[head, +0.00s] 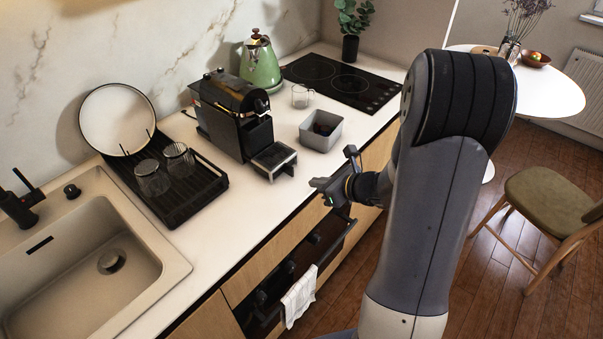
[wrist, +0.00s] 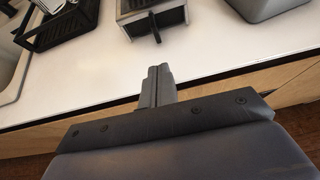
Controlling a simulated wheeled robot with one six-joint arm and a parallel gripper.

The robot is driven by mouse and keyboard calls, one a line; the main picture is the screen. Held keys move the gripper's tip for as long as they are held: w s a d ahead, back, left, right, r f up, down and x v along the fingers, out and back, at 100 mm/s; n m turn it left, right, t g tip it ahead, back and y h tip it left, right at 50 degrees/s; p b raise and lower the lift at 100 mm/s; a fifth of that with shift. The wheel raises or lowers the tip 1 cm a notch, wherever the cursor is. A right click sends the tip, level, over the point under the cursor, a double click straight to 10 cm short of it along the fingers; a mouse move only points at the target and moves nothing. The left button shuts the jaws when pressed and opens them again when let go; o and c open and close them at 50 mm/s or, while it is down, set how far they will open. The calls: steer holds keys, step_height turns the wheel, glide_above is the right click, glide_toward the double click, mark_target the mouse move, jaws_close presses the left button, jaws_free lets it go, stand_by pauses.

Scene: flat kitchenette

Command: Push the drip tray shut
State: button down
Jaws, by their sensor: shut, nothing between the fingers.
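The drip tray (head: 274,160) sticks out from the front of the black coffee machine (head: 235,112) on the counter. It has a silver rim and a dark handle-like tab at its front. It also shows in the wrist view (wrist: 152,17), at the top centre, with its tab pointing toward me. My gripper (head: 319,187) is shut and empty, in front of and to the right of the tray, near the counter's front edge. In the wrist view my gripper (wrist: 158,72) points toward the tray, with a gap of white counter between them.
A black dish rack (head: 178,190) with glasses is at left, beside the sink (head: 95,265). A white towel (head: 299,297) hangs on the oven front below.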

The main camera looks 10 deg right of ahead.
mark_target(290, 166)
steer(key=shift+w+a+f+p, duration=0.15)
steer(key=shift+w+a+p, duration=0.1)
steer(key=shift+w+a, duration=0.45)
steer(key=shift+w+a+f+p, duration=0.25)
steer(key=shift+w+a, duration=0.2)
steer(key=shift+w, duration=0.5)
steer(key=shift+w+a+f+p, duration=0.1)
steer(key=shift+w+a+p, duration=0.2)
steer(key=shift+w+a, duration=0.4)
steer(key=shift+w+d, duration=0.1)
steer(key=shift+w+a+f, duration=0.1)
steer(key=shift+w+a, duration=0.1)
steer(key=shift+w, duration=0.05)
steer(key=w+a, duration=0.1)
steer(key=w+a+b, duration=0.1)
steer(key=w, duration=0.1)
steer(key=shift+w+a, duration=0.1)
steer(key=shift+w, duration=0.1)
steer(key=shift+r, duration=0.2)
